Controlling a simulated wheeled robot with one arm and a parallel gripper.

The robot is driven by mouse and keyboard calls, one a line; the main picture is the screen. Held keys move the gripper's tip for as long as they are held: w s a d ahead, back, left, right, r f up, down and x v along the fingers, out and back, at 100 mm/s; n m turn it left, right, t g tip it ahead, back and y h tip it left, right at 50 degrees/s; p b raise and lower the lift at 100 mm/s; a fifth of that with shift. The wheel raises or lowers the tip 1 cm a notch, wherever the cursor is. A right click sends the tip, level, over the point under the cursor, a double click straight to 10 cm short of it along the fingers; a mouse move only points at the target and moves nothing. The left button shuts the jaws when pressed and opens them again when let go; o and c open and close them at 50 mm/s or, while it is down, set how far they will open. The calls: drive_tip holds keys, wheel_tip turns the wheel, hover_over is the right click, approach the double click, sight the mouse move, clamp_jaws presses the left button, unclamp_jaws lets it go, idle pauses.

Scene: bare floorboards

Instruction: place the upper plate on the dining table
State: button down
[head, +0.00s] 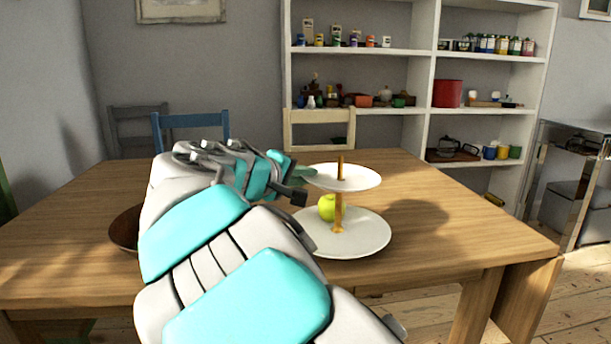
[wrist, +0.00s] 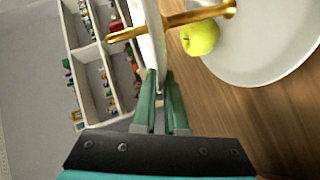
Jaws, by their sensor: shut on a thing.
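The white upper plate (head: 355,179) belongs to a two-tier stand on the wooden dining table (head: 460,215). It is level around the gold post (head: 339,210), above the larger white lower plate (head: 365,240). My gripper (head: 302,174) is shut on the left rim of the upper plate. In the wrist view, the green fingers of my gripper (wrist: 161,88) are on either side of the upper plate's edge (wrist: 150,45). A green apple (head: 326,207) rests on the lower plate beside the post.
A brown bowl (head: 124,230) on the table is partly hidden by my arm. A blue chair (head: 190,122) and a cream chair (head: 318,122) stand behind the table. White shelves (head: 430,90) stand against the back wall. The right side of the tabletop is clear.

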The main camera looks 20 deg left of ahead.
drive_tip(key=c, duration=1)
unclamp_jaws()
drive_tip(key=shift+o, duration=0.2)
drive_tip(key=shift+f, duration=0.1)
drive_tip(key=shift+f, duration=0.2)
drive_tip(key=v, duration=0.8)
drive_tip(key=shift+r+b, duration=0.2)
drive_tip(key=shift+b, duration=0.25)
drive_tip(key=shift+w, duration=0.15)
